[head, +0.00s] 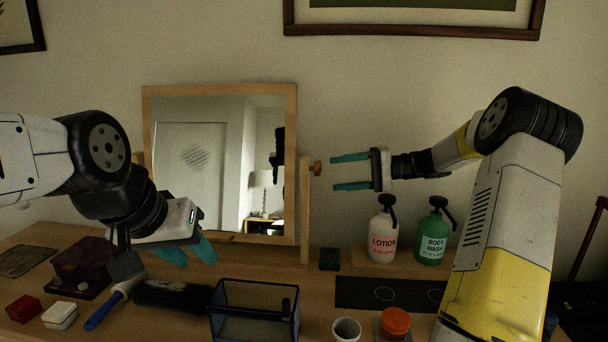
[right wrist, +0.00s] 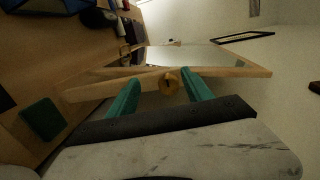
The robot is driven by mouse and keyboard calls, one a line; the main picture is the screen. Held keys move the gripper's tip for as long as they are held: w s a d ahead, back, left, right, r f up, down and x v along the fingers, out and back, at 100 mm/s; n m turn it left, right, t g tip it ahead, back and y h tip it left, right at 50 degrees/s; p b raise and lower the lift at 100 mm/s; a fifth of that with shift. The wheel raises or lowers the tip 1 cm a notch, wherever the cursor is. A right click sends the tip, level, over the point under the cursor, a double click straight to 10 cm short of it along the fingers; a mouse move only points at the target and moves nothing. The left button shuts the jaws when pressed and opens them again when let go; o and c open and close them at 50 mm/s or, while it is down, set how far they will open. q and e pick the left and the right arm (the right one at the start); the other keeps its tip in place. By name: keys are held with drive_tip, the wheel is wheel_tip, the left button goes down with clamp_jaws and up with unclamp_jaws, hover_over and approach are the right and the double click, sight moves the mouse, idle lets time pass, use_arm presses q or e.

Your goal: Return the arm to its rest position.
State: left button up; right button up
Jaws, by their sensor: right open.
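My right gripper (head: 350,172) is open and empty, raised in front of the wall to the right of the mirror (head: 205,160), its teal fingers pointing left. In the right wrist view its two fingers (right wrist: 165,95) are spread, with the mirror's wooden knob (right wrist: 171,82) showing between them; I cannot tell how near it is. My right arm (head: 515,200) is bent, its elbow high at the right. My left gripper (head: 190,252) hangs low at the left above the table, teal fingers pointing down and right; its finger gap is hard to make out.
A white lotion bottle (head: 383,240) and a green body wash bottle (head: 432,238) stand below my right gripper. A blue-edged clear bin (head: 254,312), an orange-lidded jar (head: 396,321), a blue-handled brush (head: 104,309) and a dark box (head: 80,268) crowd the table.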

drive_tip(key=s+a+n+g+h, duration=0.1)
drive_tip(key=s+a+h, duration=0.3)
drive_tip(key=s, duration=0.3)
drive_tip(key=s+a+g+h, duration=0.1)
drive_tip(key=s+a+h, duration=0.25)
drive_tip(key=s, duration=0.25)
drive_tip(key=s+d+f+t+h, duration=0.1)
drive_tip(key=s+d+t+h, duration=0.1)
drive_tip(key=s, duration=0.7)
drive_tip(key=s+d+n+t+h, duration=0.1)
drive_tip(key=s+d+t+h, duration=0.2)
drive_tip(key=s, duration=0.6)
drive_tip(key=shift+d+f+n+t+h, duration=0.15)
drive_tip(key=shift+f+n+t+h, duration=0.2)
drive_tip(key=shift+h, duration=0.4)
